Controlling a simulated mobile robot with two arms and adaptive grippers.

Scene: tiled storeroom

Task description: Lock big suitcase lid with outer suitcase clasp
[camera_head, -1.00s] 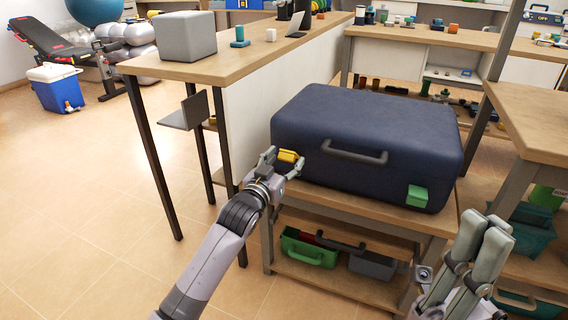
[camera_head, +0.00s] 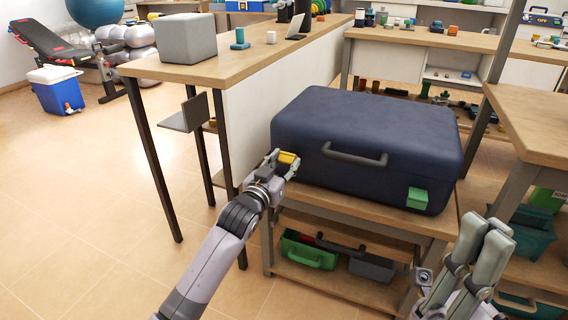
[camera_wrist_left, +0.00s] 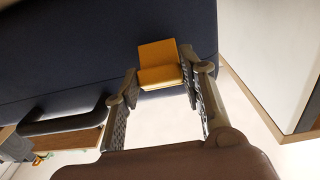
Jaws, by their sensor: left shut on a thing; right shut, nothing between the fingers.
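The big dark blue suitcase (camera_head: 365,135) lies flat with its lid down on the wooden top of a low shelf unit. Its grey handle (camera_head: 355,155) is on the front face. A yellow clasp (camera_head: 288,158) is at the front left and a green clasp (camera_head: 417,198) at the front right. My left gripper (camera_head: 283,162) is shut on the yellow clasp, which also shows between its fingers in the left wrist view (camera_wrist_left: 160,63). My right gripper (camera_head: 489,230) is shut and empty, to the right of and below the green clasp. Whether either clasp is latched cannot be told.
A bench (camera_head: 235,60) with a grey box (camera_head: 186,38) stands behind on the left. Another wooden bench (camera_head: 535,115) is close on the right. Green and grey cases lie on the shelf under the suitcase.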

